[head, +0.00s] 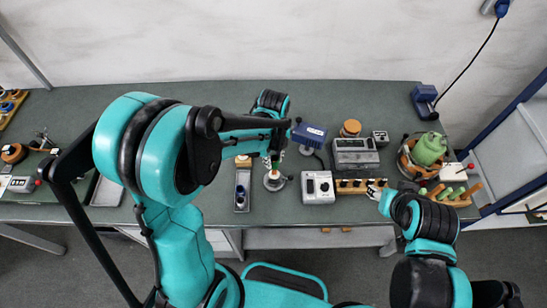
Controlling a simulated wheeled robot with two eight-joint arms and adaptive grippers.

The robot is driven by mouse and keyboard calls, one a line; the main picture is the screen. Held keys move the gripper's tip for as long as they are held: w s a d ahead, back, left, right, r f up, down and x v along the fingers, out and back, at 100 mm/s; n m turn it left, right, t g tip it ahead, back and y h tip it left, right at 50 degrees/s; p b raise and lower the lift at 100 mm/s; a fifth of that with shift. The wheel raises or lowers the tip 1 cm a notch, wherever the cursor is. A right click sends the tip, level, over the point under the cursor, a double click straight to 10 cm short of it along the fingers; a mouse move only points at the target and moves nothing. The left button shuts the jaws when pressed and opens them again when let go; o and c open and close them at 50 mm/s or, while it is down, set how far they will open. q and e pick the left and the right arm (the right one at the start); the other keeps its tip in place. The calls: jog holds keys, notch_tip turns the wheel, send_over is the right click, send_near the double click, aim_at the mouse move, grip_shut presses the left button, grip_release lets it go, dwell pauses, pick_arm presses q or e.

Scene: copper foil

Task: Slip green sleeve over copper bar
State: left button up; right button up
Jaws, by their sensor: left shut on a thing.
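My left gripper (275,149) reaches down over the middle of the bench, shut on a small green sleeve (275,160). Just below it is the copper bar (274,173), upright on a round metal stand (274,183). The sleeve is above or at the bar's top. At this size I cannot tell whether it is around the bar or only over it. The fingers hide part of the sleeve.
On the green bench (330,212) a narrow tray (242,190) stands left of the stand, and a grey meter box (318,187) right of it. Behind are a blue box (309,134) and an instrument (355,154). A green tank (429,149) and a wooden rack (461,201) stand at right.

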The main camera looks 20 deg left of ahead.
pick_arm(q)
jog(key=o, duration=1.1)
jog(key=shift+r+p, duration=0.75)
jog(key=shift+r, duration=0.4)
dwell(0.3)
notch_tip(320, 180, up, 7)
jog(key=p, duration=0.5)
jog(key=shift+f, duration=0.1)
dwell(0.5)
